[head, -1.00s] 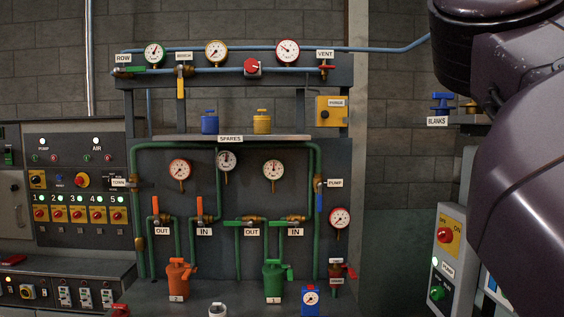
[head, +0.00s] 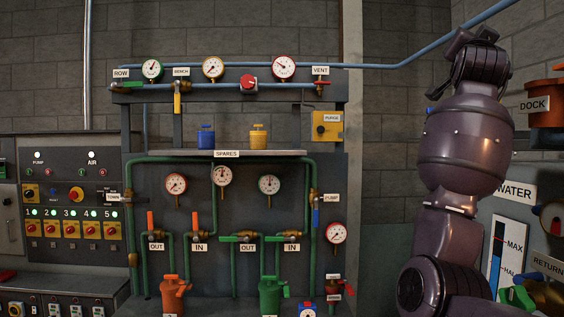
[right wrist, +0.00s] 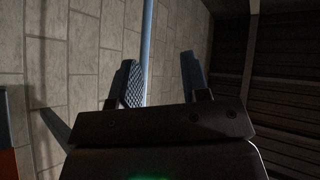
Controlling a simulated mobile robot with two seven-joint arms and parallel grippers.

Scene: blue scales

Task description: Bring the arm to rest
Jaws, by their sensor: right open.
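My right arm (head: 466,150) stands raised at the right of the head view, bent upward in front of the wall. My right gripper (right wrist: 162,82) shows in the right wrist view with its two fingers spread apart and nothing between them but the background wall and a blue pipe (right wrist: 147,40) behind. In the head view the top of the arm is near the blue pipe along the wall, and the fingertips are hard to make out there. My left gripper is in neither view.
A grey panel with gauges, green pipes and valves fills the middle. Blue and yellow spare canisters (head: 206,137) stand on its shelf (head: 190,153). Right of my arm are a WATER sign (head: 515,192), a level board (head: 507,250) and an orange pot (head: 545,100) by the DOCK label.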

